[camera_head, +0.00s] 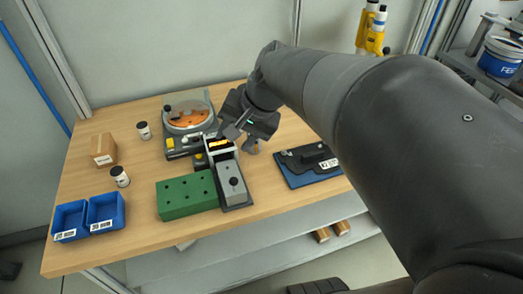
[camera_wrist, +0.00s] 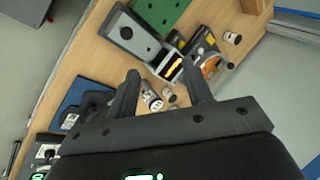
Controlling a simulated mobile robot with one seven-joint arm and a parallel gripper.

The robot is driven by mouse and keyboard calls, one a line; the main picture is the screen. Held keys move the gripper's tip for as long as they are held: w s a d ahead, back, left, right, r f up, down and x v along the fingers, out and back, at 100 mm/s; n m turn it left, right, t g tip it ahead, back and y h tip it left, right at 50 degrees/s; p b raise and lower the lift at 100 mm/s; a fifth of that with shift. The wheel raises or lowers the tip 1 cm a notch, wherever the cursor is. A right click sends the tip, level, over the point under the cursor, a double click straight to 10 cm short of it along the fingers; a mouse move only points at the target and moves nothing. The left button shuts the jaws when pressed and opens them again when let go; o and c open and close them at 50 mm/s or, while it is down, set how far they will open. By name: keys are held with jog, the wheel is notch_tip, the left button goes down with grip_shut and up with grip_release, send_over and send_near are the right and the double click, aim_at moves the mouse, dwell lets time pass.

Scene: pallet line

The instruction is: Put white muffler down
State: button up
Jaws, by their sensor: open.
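A small whitish cylinder (camera_wrist: 152,101), which looks like the white muffler, is on the wooden table between my fingers as seen in the wrist view. A second small pale part (camera_wrist: 169,95) lies beside it. My gripper (camera_wrist: 160,75) is open, with its two fingers apart and the cylinder beyond them; I cannot tell whether either finger touches it. In the head view my gripper (camera_head: 243,126) is low over the table, right of the lit yellow display (camera_head: 219,143). It partly hides the small parts (camera_head: 252,147) there.
A grey device (camera_head: 232,182) and a green block with holes (camera_head: 187,195) stand at the front. A round orange-disc device (camera_head: 187,117) is behind. A black fixture on a blue mat (camera_head: 310,180) is to the right. Blue bins (camera_head: 105,212), a box (camera_head: 104,149) and jars (camera_head: 120,176) are left.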

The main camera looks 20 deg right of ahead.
jog(key=s+d+n+t+h, duration=0.1)
jog(key=s+d+n+h, duration=0.1)
jog(key=s, duration=0.4)
jog(key=s+d+n+h, duration=0.2)
jog(key=s+n, duration=0.2)
jog(key=s, duration=0.1)
jog(key=shift+s+f+t, duration=0.2)
jog(key=shift+s+t, duration=0.2)
jog(key=shift+o, duration=0.5)
